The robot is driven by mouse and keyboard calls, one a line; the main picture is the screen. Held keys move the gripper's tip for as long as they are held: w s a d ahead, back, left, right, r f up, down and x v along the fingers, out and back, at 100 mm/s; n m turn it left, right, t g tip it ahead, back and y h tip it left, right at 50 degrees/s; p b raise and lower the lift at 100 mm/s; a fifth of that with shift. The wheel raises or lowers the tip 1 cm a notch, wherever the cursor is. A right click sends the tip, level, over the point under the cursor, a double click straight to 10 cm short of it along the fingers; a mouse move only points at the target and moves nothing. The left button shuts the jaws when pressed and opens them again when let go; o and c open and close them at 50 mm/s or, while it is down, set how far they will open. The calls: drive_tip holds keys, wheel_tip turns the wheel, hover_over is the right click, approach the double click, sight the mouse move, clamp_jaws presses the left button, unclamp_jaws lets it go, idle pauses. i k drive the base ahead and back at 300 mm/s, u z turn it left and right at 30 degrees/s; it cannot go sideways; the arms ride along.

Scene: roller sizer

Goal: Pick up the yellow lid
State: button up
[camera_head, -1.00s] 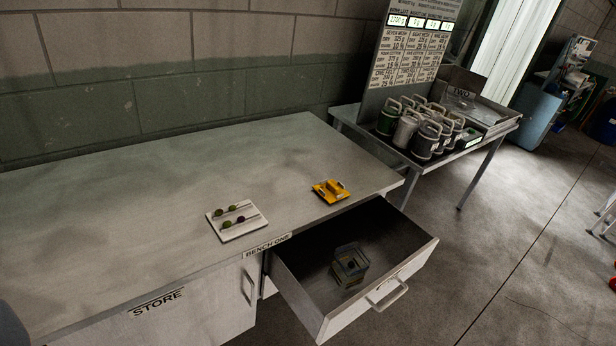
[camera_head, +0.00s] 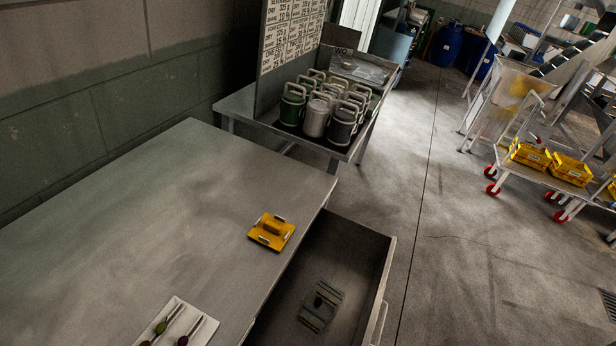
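The yellow lid (camera_head: 271,231) lies flat on the grey bench top (camera_head: 150,220), near the bench's right edge. It is square with a raised handle and pale marks on it. Nothing covers it. My gripper does not show in this view, so its place relative to the lid cannot be seen.
A white tray (camera_head: 192,309) with small olive-like items lies at the bench's front. A second table holds several handled canisters (camera_head: 316,117). A trolley with yellow crates (camera_head: 569,169) stands right.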

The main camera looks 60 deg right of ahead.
sight(272, 232)
drive_tip(key=z, duration=0.5)
drive_tip(key=i, duration=0.85)
drive_tip(key=z, duration=0.65)
drive_tip(key=k, duration=0.75)
drive_tip(key=z, duration=0.2)
drive_tip(key=i, duration=0.8)
drive_tip(key=u, duration=0.1)
